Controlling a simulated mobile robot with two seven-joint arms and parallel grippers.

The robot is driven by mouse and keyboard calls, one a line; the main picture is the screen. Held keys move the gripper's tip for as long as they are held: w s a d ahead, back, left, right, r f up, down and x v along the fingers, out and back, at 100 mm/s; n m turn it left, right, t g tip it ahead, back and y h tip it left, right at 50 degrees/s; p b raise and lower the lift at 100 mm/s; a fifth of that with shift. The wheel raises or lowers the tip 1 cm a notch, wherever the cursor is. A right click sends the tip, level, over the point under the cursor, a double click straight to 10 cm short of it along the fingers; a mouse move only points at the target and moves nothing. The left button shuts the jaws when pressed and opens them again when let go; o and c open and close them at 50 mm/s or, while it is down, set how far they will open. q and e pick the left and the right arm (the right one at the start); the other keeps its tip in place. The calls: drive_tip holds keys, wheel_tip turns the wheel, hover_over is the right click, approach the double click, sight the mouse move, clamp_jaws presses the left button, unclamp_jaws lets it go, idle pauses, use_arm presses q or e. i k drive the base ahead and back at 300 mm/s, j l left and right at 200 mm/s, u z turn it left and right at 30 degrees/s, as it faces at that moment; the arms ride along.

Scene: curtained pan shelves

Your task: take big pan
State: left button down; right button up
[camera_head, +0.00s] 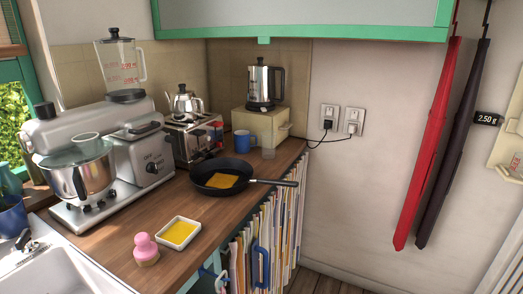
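A black frying pan (205,184) lies on the wooden counter, below and right of the toaster. A flat orange-yellow piece (222,181) lies in it, and its long dark handle (275,182) points right past the counter's edge. No other pan shows. A striped curtain (287,215) hangs below the counter's front edge and hides most of what is behind it. Neither of my grippers is in view.
The counter (203,207) holds a stand mixer (82,165), toaster (187,138), blue mug (242,142), white dish (180,232) and pink object (145,246). A blue loop-shaped thing (262,265) shows at the curtain. Floor at lower right looks free.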

sight(220, 178)
drive_tip(key=i+l+u, duration=0.25)
drive_tip(key=i+l, duration=0.2)
drive_tip(key=l, duration=0.15)
drive_tip(key=i+l+u, duration=0.15)
drive_tip(key=l, duration=0.2)
drive_tip(key=i+l+u, duration=0.1)
drive_tip(key=l, duration=0.25)
drive_tip(key=i, duration=0.1)
